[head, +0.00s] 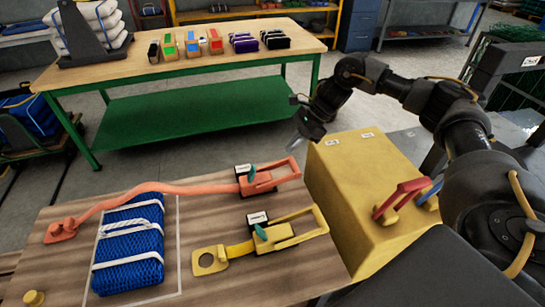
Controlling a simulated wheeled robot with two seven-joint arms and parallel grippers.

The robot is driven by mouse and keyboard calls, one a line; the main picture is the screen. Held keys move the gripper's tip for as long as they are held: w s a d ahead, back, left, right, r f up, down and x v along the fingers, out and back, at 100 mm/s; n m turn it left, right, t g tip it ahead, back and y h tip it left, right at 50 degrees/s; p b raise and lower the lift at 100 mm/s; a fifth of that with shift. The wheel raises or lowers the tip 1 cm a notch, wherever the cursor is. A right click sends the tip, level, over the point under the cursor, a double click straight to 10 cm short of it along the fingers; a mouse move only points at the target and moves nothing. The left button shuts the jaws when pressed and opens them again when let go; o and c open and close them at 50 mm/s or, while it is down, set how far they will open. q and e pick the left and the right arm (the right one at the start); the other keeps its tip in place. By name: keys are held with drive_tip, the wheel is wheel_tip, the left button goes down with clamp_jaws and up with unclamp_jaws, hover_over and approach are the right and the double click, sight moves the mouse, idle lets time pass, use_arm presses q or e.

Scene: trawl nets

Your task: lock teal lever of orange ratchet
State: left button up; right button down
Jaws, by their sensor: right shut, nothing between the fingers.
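The orange ratchet (262,186) lies at the far right of the wooden table, its long orange handle frame pointing right. Its small teal lever (252,173) sticks up beside a white label. An orange strap (175,190) runs left from it, past the far edge of the blue net bundle (128,247), to an orange end fitting (62,231). My right gripper (296,142) is shut and empty. It appears above and beyond the orange ratchet, slightly to its right, near the yellow box, apart from the lever. My left gripper is out of view.
A yellow ratchet (285,236) with its own teal lever (261,232) lies nearer on the table. A yellow box (345,185) with red and blue levers stands right of the table. A green-legged bench (190,70) is behind, across open floor.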

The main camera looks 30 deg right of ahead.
sight(252, 174)
drive_tip(key=p+x, duration=0.3)
drive_tip(key=x, duration=0.6)
drive_tip(key=shift+s+a, duration=0.1)
drive_tip(key=shift+a, duration=0.05)
drive_tip(key=a, duration=0.1)
drive_tip(key=p, duration=0.1)
drive_tip(key=a+r+p, duration=0.1)
drive_tip(key=shift+w+a, duration=0.35)
drive_tip(key=shift+a, duration=0.05)
drive_tip(key=shift+w+a, duration=0.1)
drive_tip(key=shift+a, duration=0.3)
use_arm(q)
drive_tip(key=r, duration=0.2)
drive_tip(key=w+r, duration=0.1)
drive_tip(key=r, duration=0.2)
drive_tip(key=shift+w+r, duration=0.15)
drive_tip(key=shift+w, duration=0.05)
